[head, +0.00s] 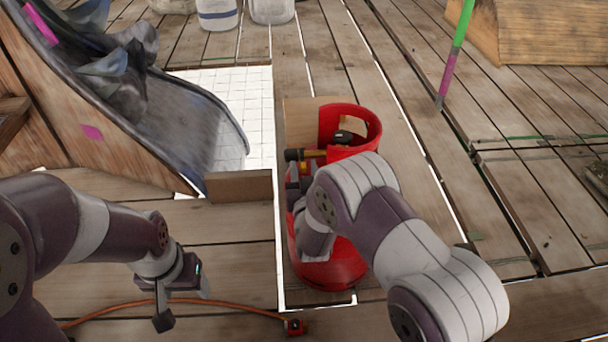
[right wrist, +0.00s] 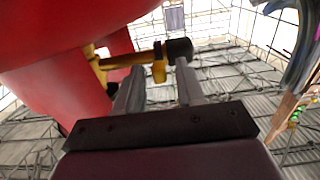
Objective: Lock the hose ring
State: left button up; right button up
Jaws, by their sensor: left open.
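A red cylinder (head: 335,268) with a red collar stands on the deck at centre. At its top is a yellow valve fitting (head: 313,154) with a dark end. It also shows in the right wrist view (right wrist: 125,61), with a dark cap (right wrist: 179,49) and a small yellow tab (right wrist: 160,70). My right gripper (right wrist: 159,75) is open at this fitting, its fingers either side of the tab with gaps showing. Contact cannot be told. An orange hose (head: 125,309) lies on the deck, with a red-and-black end piece (head: 293,327). My left gripper (head: 184,298) is open and empty above the hose.
A dark curved slide with wooden sides (head: 190,110) is at the left. Pale tiles (head: 248,95) and a low wooden board (head: 238,186) lie beside it. Buckets (head: 217,14) stand at the back. A green-and-purple pole (head: 458,40) is at the right. The deck there is mostly clear.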

grip_shut()
notch_tip(320, 180, down, 3)
jog(key=t+b, duration=0.2)
jog(key=b, duration=0.2)
jog(key=t+b, duration=0.1)
jog(key=b, duration=0.2)
jog(key=shift+w+r+t+b, duration=0.15)
jog(key=shift+r+t+b, duration=0.05)
jog(key=shift+t+b, duration=0.2)
jog(key=shift+r, duration=0.1)
jog(key=shift+r+t, duration=0.25)
jog(key=shift+t, duration=0.05)
grip_release()
jog(key=shift+f, duration=0.1)
